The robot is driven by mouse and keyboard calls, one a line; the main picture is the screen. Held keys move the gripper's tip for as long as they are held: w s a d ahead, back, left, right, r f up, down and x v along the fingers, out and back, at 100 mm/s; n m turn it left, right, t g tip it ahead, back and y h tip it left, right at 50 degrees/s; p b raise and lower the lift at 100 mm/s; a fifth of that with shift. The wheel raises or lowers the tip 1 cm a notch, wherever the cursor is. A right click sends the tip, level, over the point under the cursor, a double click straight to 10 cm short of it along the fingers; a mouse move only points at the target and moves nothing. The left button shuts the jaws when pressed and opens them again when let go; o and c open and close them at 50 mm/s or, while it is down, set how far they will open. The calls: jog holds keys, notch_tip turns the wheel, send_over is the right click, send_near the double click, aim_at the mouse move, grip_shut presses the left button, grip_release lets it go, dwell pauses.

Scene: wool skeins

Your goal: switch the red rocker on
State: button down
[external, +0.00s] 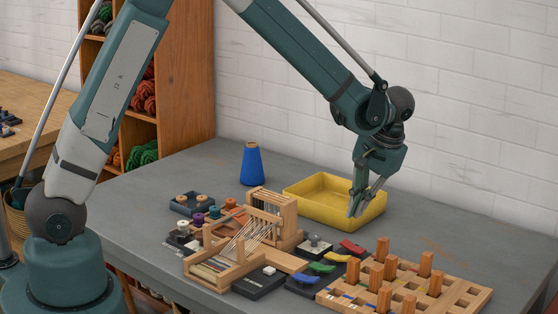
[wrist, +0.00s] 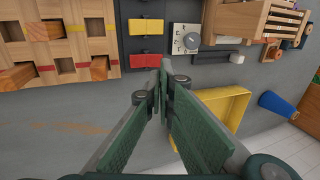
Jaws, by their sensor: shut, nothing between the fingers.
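The red rocker (external: 353,247) is at the back end of a row of coloured rockers on a dark panel. In the wrist view the red rocker (wrist: 145,61) lies just up and left of my fingertips. Which way it is tipped I cannot tell. My gripper (external: 354,213) is shut and empty, pointing down. It hangs above the table, over the front right side of the yellow tray in the external view, apart from the rocker. The wrist view shows the fingertips (wrist: 163,78) together.
The yellow rocker (external: 337,258) sits beside the red one, with green (external: 322,267) and blue (external: 305,279) further on. A dial box (external: 315,246), a wooden loom (external: 262,226), a peg board (external: 460,292) and the yellow tray (external: 300,203) stand close around. A blue cone (external: 252,165) stands behind.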

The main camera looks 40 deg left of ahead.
aim_at(346, 242)
jog(key=b+x, duration=0.1)
jog(key=x, duration=0.7)
jog(key=shift+f, duration=0.2)
jog(key=shift+a+f+h+b, duration=0.4)
jog(key=shift+a+f+h, duration=0.15)
jog(key=shift+h, duration=0.25)
jog(key=shift+d, duration=0.15)
jog(key=shift+d+r, duration=0.15)
jog(key=shift+d, duration=0.1)
jog(key=shift+d+r, duration=0.15)
jog(key=shift+d, duration=0.4)
jog(key=shift+r, duration=0.1)
notch_tip(346, 242, up, 14)
jog(key=p, duration=0.2)
jog(key=shift+p, duration=0.4)
